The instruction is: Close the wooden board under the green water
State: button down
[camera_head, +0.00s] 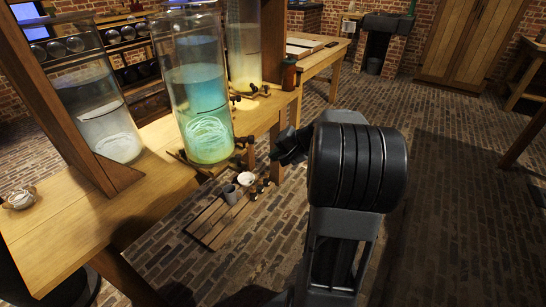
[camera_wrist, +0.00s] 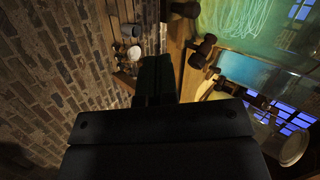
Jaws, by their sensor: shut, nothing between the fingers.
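A tall glass jar of green-blue water (camera_head: 203,105) stands at the front edge of the wooden table. Under it, a thin wooden board (camera_head: 186,160) juts out slightly past the table edge. Dark knobs or taps (camera_head: 242,141) sit beside the jar's base. The green water (camera_wrist: 245,22) and a dark knob (camera_wrist: 203,48) also show in the wrist view. My gripper (camera_head: 283,148) is right of the board, apart from it in the head view. In the wrist view its dark fingers (camera_wrist: 155,72) are shut and empty, left of the knobs. My arm hides part of the floor.
A jar of clear liquid (camera_head: 100,115) and one of pale yellow liquid (camera_head: 243,45) stand either side. A wooden post (camera_head: 62,90) rises at left. A slatted pallet (camera_head: 213,225) with a grey cup (camera_head: 230,194) lies below the table. The brick floor at right is clear.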

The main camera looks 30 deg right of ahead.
aim_at(241, 163)
jog(key=x, duration=0.3)
jog(key=b+x, duration=0.1)
jog(key=x, duration=0.1)
jog(key=r+x, duration=0.1)
jog(key=x, duration=0.2)
jog(key=shift+w+a+f+b, duration=0.25)
jog(key=shift+w+a+b, duration=0.05)
jog(key=shift+w+a, duration=0.2)
jog(key=shift+w+a+r, duration=0.1)
jog(key=shift+w+a, duration=0.55)
jog(key=shift+w, duration=0.05)
